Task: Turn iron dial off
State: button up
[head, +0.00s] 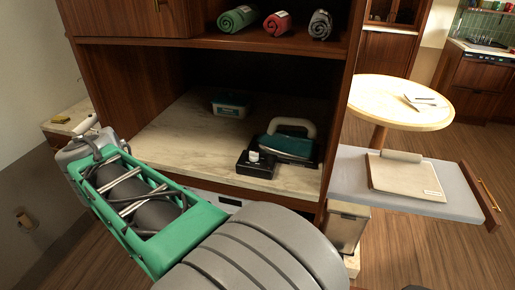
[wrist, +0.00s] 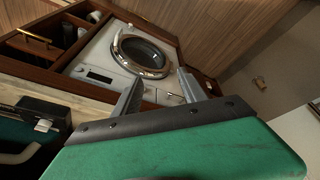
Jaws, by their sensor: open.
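A teal iron (head: 287,146) with a pale handle rests on a black base (head: 258,171) on the marble shelf, right of its middle. The white dial (head: 253,156) stands up on the base's front left. In the wrist view, the dial (wrist: 43,125) and part of the iron (wrist: 9,131) show at the lower left edge. My gripper (wrist: 160,84) is open and empty, its two grey fingers apart. It is clear of the dial, which lies off to the left of the fingers there. In the head view I cannot make out the fingers.
A blue-white container (head: 230,106) sits at the back of the marble shelf (head: 178,134). Rolled towels (head: 278,22) lie on the shelf above. A washing machine (wrist: 115,57) is beneath. A pulled-out drawer (head: 345,183) and round table (head: 385,101) are at right. Cabinet sides bound the niche.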

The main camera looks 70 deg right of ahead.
jog(key=s+d+r+m+g+h+p, duration=0.1)
jog(key=d+r+m, duration=0.15)
jog(key=d, duration=0.35)
jog(key=d+r+m+g, duration=0.1)
jog(key=d+r+m, duration=0.1)
jog(key=d+m, duration=0.3)
jog(key=m+g+p, duration=0.2)
jog(key=m+g, duration=0.1)
jog(key=m, duration=0.7)
send_near(252, 153)
jog(key=f, duration=0.2)
jog(key=shift+y, duration=0.3)
jog(key=b+x, duration=0.1)
jog(key=x, duration=0.2)
jog(key=d+b+x, duration=0.1)
jog(key=x, duration=0.2)
jog(key=shift+s+d, duration=0.1)
jog(key=shift+s, duration=0.2)
jog(key=shift+d+f, duration=0.1)
jog(key=shift+f, duration=0.3)
grip_shut()
